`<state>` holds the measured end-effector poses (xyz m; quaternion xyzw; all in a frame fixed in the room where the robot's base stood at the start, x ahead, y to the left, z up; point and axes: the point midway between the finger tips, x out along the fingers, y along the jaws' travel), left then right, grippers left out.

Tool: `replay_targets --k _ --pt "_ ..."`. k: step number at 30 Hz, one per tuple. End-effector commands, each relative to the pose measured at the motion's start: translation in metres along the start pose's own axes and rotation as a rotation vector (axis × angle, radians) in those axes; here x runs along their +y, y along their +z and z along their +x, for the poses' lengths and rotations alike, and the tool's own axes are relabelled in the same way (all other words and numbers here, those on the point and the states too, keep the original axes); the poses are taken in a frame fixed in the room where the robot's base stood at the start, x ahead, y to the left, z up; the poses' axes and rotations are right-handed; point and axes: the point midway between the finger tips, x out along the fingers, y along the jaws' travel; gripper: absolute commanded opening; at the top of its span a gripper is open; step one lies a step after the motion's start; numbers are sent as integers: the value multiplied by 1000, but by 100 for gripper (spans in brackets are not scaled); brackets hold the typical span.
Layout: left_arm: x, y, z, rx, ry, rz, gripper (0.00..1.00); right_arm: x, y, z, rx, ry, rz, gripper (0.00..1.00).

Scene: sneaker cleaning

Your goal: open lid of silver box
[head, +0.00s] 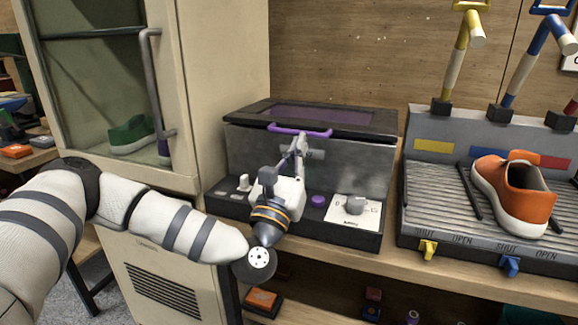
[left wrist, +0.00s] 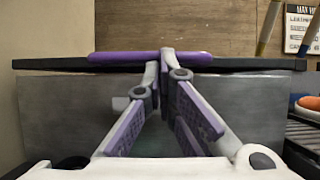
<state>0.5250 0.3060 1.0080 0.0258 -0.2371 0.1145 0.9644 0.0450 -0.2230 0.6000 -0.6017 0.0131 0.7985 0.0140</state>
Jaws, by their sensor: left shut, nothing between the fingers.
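The silver box (head: 355,165) stands on the wooden bench, with grey walls and a dark lid (head: 375,118) with a purple window. The lid lies flat or nearly so; I cannot tell whether a thin gap shows under it. A purple handle (head: 285,129) runs along the lid's front edge, and it also shows in the left wrist view (left wrist: 120,57). My left gripper (head: 300,139) is shut and empty, its fingertips at the handle's underside or front. In the left wrist view the fingertips (left wrist: 166,62) overlap the handle; contact is unclear. My right gripper is not in view.
A control panel with a purple button (head: 318,201) and a dial (head: 355,205) lies below the box front. An orange sneaker (head: 515,190) sits on a ribbed grey station at the right. A cream cabinet (head: 225,90) stands close at the left.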

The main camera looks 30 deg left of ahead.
Motion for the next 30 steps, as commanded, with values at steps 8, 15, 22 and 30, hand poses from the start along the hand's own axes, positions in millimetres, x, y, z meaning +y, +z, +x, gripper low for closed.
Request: replay_targets --k 8,15,22,30 --pt "0 2 5 5 1 3 0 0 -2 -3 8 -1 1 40" --pt "1 2 5 6 2 4 0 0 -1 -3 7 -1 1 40" --pt "0 2 7 6 2 5 0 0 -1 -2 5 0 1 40" --pt "-1 3 14 6 3 5 0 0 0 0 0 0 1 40"
